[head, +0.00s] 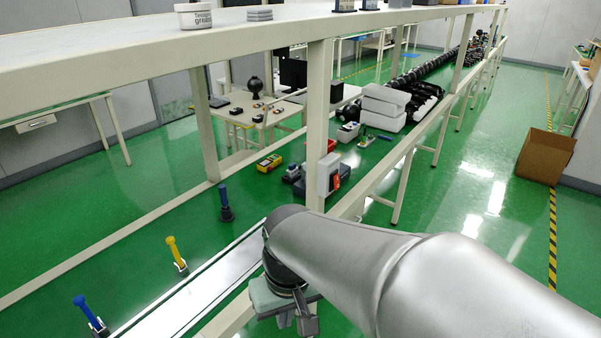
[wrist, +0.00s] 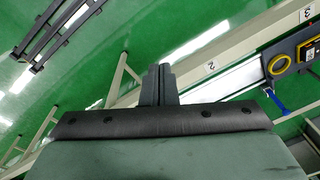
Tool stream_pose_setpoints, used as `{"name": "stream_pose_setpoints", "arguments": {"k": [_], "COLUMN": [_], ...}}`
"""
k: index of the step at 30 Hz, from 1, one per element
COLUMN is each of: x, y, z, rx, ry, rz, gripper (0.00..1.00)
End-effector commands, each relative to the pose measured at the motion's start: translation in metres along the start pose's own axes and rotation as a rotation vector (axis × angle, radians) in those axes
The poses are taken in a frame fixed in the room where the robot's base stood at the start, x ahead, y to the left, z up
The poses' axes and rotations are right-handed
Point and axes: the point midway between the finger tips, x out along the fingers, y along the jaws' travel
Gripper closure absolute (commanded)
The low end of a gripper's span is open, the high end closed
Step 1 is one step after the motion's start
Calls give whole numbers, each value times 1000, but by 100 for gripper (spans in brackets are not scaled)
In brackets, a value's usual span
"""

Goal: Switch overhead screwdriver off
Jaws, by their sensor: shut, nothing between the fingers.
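My gripper (head: 303,322) is at the lower middle of the head view, over the pale rail of the bench. In the wrist view its two dark fingers (wrist: 158,84) are together with nothing between them. A white box with an orange-red switch (head: 335,182) is on the bench post, beyond and above my gripper and apart from it. I cannot tell whether this is the overhead screwdriver's switch, or its on or off position. Upright tools with blue (head: 224,197), yellow (head: 176,253) and blue (head: 87,311) handles stand left of my arm.
A long bench shelf (head: 120,55) runs overhead, held by posts (head: 318,110). White boxes (head: 384,100) and black parts lie farther along the line. In the wrist view, a dark device with a yellow ring (wrist: 279,64) is at the right.

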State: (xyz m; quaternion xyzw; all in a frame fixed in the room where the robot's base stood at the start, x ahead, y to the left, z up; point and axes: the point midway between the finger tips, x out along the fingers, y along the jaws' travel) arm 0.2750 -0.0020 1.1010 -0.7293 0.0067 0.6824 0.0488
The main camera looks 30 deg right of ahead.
Motion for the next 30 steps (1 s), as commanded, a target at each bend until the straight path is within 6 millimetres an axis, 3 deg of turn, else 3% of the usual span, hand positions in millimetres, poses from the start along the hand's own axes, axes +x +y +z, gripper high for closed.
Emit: {"name": "stream_pose_setpoints", "arguments": {"k": [5,8,11,15,18,22,25,30], "x": [20,32,42,47,46,42,38,36], "y": [24,59,115,223,301,375,404,414], "z": [-76,-132,-185,-233,-243,-237,-232,-229], "rx": [241,389,528,695,782,848,870,877], "ry": [-59,-34,47,255,429,613,692,723], "rz": [-218,-411,-620,-890,-1032,-1139,-1174,-1185], "gripper": [100,100,100,100,100,100,100,100]}}
